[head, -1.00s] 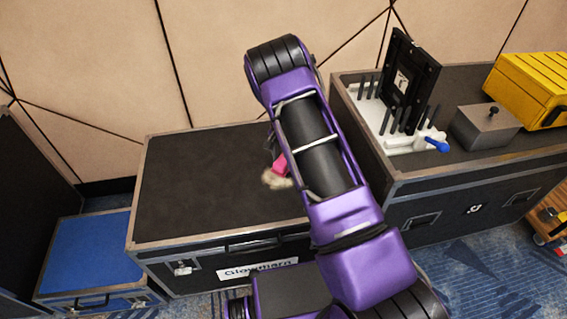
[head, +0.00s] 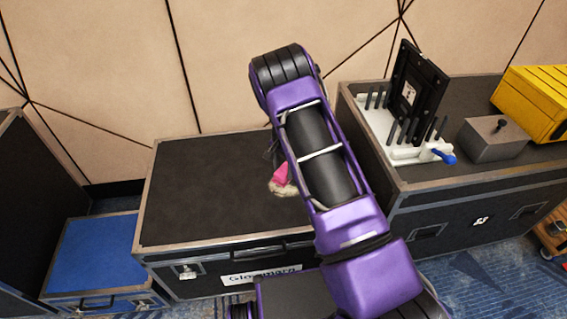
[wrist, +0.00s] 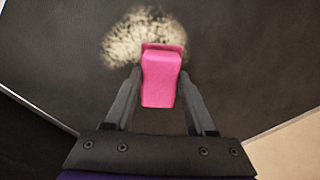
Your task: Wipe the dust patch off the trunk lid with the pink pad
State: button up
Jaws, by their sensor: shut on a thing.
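The pink pad (wrist: 161,78) is held between the two fingers of my gripper (wrist: 160,88) in the wrist view. The pad's far end overlaps the near right part of the pale, speckled dust patch (wrist: 128,38). The patch lies on the black trunk lid (wrist: 50,75). In the head view, the pad (head: 280,175) and part of the dust patch (head: 283,190) show at the left edge of my arm, over the right part of the lid (head: 205,190). I cannot tell whether the pad touches the lid.
A taller black case stands to the right with a white rack (head: 400,150) holding a black panel (head: 415,90), a grey box (head: 493,138) and a yellow case (head: 535,100). A blue case (head: 95,255) sits on the floor at left. The left part of the lid is clear.

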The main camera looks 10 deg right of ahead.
jog(key=shift+s+r+p, duration=0.1)
jog(key=shift+s+p, duration=0.6)
jog(key=shift+s, duration=3.45)
jog(key=shift+a, duration=0.95)
jog(key=shift+w+f+b, duration=0.15)
jog(key=shift+w+b, duration=0.45)
jog(key=shift+w, duration=0.65)
jog(key=shift+w+f+b, duration=0.1)
jog(key=shift+w+b, duration=0.45)
jog(key=shift+w, duration=0.7)
jog(key=shift+w+r, duration=0.2)
jog(key=shift+w, duration=0.8)
jog(key=shift+w+f, duration=0.15)
jog(key=shift+w, duration=1.55)
notch_tip(320, 180, up, 6)
jog(key=p, duration=0.2)
